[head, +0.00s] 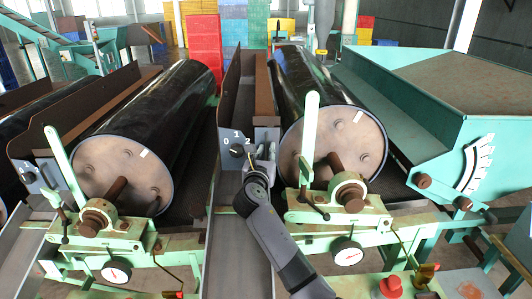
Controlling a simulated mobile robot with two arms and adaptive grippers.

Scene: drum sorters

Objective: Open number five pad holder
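No label reading five is legible, so I cannot tell which part is the number five pad holder. Two dark drums, left (150,125) and right (322,110), lie side by side. A pale green lever (309,138) stands upright before the right drum's end; another pale green lever (64,165) leans before the left drum. My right gripper (262,158) is raised between the drums, beside the grey panel with a black rotary knob (237,150) marked 0, 1, 2. It appears apart from the knob; its fingers are too small to read. My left gripper is not in view.
Green frames with dial gauges (347,252) stand before the drums. A red button (391,286) is at the lower right. A green sloped machine (440,110) fills the right side. A grey channel (236,240) runs between the frames. Stacked colored crates (204,48) stand behind.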

